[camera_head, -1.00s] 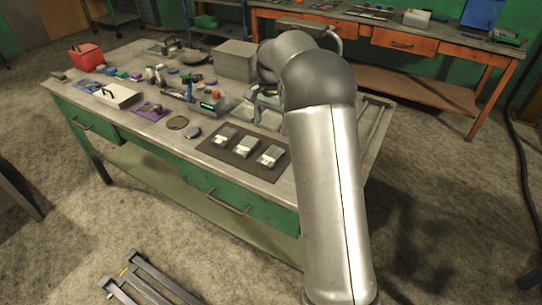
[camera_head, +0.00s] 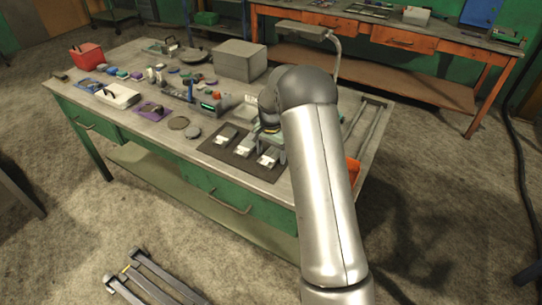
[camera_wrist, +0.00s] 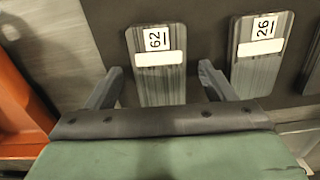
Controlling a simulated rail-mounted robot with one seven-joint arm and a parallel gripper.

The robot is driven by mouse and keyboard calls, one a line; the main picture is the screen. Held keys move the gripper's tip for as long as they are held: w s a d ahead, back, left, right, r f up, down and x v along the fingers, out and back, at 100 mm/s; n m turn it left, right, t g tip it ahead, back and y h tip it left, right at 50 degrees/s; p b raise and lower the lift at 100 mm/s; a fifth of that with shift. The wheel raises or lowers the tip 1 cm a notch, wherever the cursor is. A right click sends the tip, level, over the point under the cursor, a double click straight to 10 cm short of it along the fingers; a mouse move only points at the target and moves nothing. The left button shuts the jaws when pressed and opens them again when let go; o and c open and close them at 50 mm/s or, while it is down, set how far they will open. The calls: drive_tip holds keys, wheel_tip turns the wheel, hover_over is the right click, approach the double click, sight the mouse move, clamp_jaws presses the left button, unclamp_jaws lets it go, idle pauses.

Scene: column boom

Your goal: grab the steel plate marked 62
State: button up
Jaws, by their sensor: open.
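The steel plate marked 62 (camera_wrist: 158,88) lies on a dark mat (camera_wrist: 208,42), its label turned sideways above a blank white strip. My gripper (camera_wrist: 160,70) is open, with one finger on each side of this plate in the wrist view. The fingers look apart from its sides; their height above it is hard to tell. The plate's near end is hidden behind my gripper body. In the head view my gripper (camera_head: 271,143) is over the rightmost plate (camera_head: 267,160) of the row on the mat.
A plate marked 26 (camera_wrist: 258,70) lies just right of my right finger. Another plate edge shows at the far right. An orange bin (camera_head: 353,170) stands at the table's right side. A grey box (camera_head: 239,60) and small parts crowd the back and left.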

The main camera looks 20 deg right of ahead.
drive_tip(key=c, duration=1.4)
drive_tip(key=shift+c, duration=0.7)
drive_tip(key=shift+r, duration=0.15)
